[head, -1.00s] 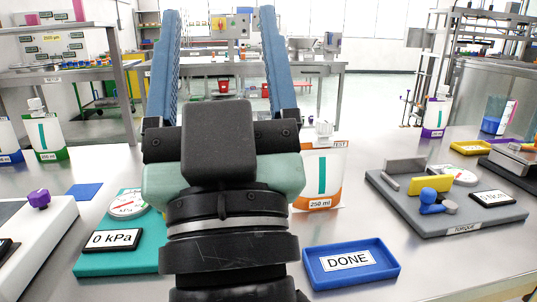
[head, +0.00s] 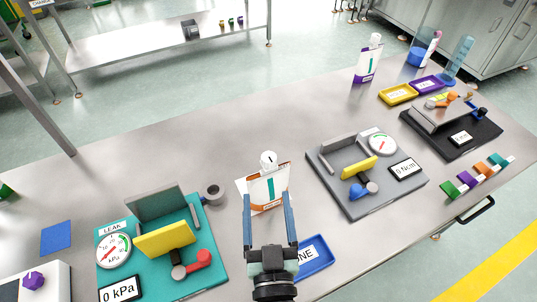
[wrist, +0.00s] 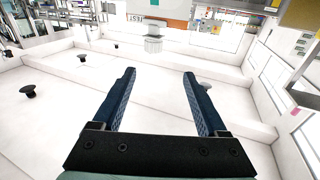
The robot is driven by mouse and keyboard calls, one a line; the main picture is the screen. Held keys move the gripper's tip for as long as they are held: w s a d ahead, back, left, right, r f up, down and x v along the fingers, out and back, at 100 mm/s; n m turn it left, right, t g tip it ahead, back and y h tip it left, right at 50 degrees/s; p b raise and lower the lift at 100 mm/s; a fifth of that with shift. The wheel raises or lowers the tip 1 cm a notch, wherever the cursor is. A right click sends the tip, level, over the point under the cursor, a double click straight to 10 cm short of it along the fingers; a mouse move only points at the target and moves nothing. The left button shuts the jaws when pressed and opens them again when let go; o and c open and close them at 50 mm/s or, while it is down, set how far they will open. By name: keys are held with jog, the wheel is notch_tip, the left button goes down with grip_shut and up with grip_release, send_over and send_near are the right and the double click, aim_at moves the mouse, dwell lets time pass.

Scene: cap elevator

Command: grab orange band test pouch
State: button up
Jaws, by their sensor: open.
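The orange band test pouch (head: 268,187) stands upright on the steel table, with a white cap, a teal stripe and an orange lower band. My gripper (head: 268,203) is open, and its blue fingers show left and right of the pouch's lower part in the head view. The wrist view is upside down; there the open gripper (wrist: 158,72) has nothing between its fingers. The pouch (wrist: 178,10) is cut off at the top edge there, its cap (wrist: 153,38) beyond the fingertips. I cannot tell the exact gap.
A blue DONE tray (head: 318,262) lies close on the right. A grey torque fixture (head: 385,200) stands further right. A purple-band pouch (head: 367,62) stands far back.

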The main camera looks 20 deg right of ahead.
aim_at(269, 166)
jog(key=shift+m+g+h, duration=0.3)
jog(key=shift+g, duration=0.1)
jog(key=w+d, duration=0.1)
jog(key=w+d+p, duration=0.1)
jog(key=w, duration=0.1)
jog(key=w+d+f+p, duration=0.1)
jog(key=w, duration=0.1)
jog(key=shift+w+d+f, duration=0.1)
jog(key=shift+w+d, duration=0.15)
jog(key=shift+a+p+x, duration=0.15)
jog(key=shift+p+x, duration=0.05)
jog(key=shift+x, duration=1.15)
jog(key=shift+a+p+x, duration=0.15)
jog(key=shift+p+x, duration=0.05)
jog(key=shift+x, duration=1.1)
grip_shut()
